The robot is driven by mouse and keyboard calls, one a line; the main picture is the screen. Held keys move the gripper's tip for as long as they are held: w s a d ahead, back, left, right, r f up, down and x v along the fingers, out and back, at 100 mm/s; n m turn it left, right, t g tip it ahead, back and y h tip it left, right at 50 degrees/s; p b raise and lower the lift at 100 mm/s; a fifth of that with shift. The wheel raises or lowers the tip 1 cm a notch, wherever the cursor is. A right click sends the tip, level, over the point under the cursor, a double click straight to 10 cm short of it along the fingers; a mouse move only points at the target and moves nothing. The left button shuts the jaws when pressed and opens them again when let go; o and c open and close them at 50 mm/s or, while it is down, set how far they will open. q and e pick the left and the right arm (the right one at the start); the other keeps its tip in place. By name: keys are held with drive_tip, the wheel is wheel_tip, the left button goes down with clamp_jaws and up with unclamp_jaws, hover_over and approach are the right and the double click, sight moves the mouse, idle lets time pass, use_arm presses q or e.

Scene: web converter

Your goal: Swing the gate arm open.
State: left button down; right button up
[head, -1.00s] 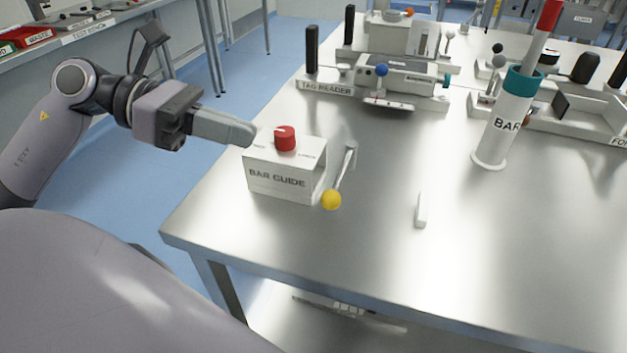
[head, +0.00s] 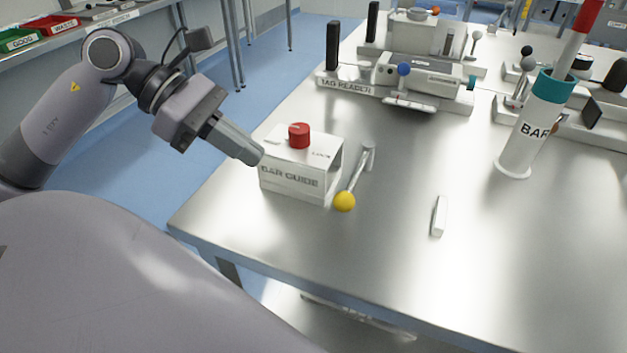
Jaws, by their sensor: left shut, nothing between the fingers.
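The BAR GUIDE box (head: 290,180) is a white housing with a red knob (head: 299,135) on top, standing near the left edge of the metal table. A slim grey arm (head: 357,177) with a yellow ball (head: 344,202) on its near end lies at the box's right side; it looks like the gate arm. My left gripper (head: 258,157) is shut and empty, pointing down and right at the box's upper left edge. I cannot tell if it touches the box. The box stands between this gripper and the yellow ball. My right gripper is out of view.
A small white block (head: 439,216) stands right of the arm. A white BAR holder (head: 522,140) with a teal collar stands further right. The TAG READER unit (head: 395,90) is behind. The front of the table is clear.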

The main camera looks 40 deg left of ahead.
sight(356, 175)
use_arm(q)
drive_tip(key=p+x, duration=0.1)
drive_tip(key=x, duration=0.6)
drive_tip(key=shift+w+d+f+p, duration=0.1)
drive_tip(key=shift+w+d+p, duration=0.2)
drive_tip(key=shift+d, duration=0.3)
drive_tip(key=shift+w+d+f+p, duration=0.1)
drive_tip(key=shift+w+d+p, duration=0.15)
drive_tip(key=shift+d, duration=0.35)
drive_tip(key=shift+w+d+f, duration=0.25)
drive_tip(key=shift+w+d, duration=0.1)
drive_tip(key=shift+d, duration=0.35)
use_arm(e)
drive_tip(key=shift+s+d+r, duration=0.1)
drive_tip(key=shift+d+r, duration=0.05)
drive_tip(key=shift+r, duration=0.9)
use_arm(q)
drive_tip(key=shift+d, duration=0.1)
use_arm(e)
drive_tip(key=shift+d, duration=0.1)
use_arm(q)
drive_tip(key=shift+d, duration=0.3)
drive_tip(key=shift+n, duration=0.3)
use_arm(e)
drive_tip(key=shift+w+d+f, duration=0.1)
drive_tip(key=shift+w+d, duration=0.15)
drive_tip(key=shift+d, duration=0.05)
